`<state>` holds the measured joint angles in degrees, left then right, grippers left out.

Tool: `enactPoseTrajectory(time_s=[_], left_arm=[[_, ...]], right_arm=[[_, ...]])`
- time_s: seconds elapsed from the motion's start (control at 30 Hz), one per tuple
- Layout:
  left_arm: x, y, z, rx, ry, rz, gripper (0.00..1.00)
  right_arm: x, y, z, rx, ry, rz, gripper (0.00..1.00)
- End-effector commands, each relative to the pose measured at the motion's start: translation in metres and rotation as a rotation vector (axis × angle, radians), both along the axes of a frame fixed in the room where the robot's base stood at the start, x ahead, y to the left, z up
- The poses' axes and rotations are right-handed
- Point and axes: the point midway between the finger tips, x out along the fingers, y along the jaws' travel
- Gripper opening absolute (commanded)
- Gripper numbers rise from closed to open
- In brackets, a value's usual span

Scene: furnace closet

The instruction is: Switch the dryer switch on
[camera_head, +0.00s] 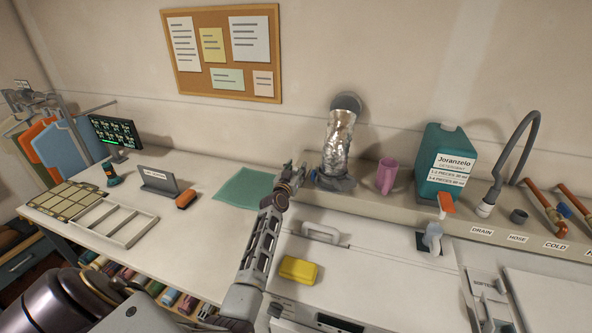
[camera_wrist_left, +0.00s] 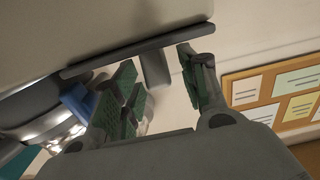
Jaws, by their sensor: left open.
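My left arm reaches up across the white worktop, with its gripper (camera_head: 290,180) near the raised back ledge, just left of the foil duct (camera_head: 338,140). My right gripper is not in view.
A pink mug (camera_head: 387,176) and a teal detergent jug (camera_head: 446,160) stand right of the duct. A yellow sponge (camera_head: 298,270) lies right of my forearm. A green cloth (camera_head: 245,188) lies left of the gripper. A corkboard (camera_head: 222,88) hangs behind.

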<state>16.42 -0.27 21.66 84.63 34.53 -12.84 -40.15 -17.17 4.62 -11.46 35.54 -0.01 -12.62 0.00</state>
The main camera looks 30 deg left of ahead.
Motion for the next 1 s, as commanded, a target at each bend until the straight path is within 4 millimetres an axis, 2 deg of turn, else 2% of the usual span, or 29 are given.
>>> enactPoseTrajectory(time_s=[0.17,0.5,1.0], left_arm=[[-0.0001,0.0000,-0.0001,0.000,0.000,0.000,0.43],[-0.0003,-0.0002,-0.0003,0.000,0.000,0.000,0.00],[0.0011,0.0001,0.0005,-0.008,0.027,0.000,0.00]], right_arm=[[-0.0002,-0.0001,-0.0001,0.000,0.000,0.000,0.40],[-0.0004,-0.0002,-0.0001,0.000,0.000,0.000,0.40],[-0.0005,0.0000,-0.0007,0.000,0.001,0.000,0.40]])
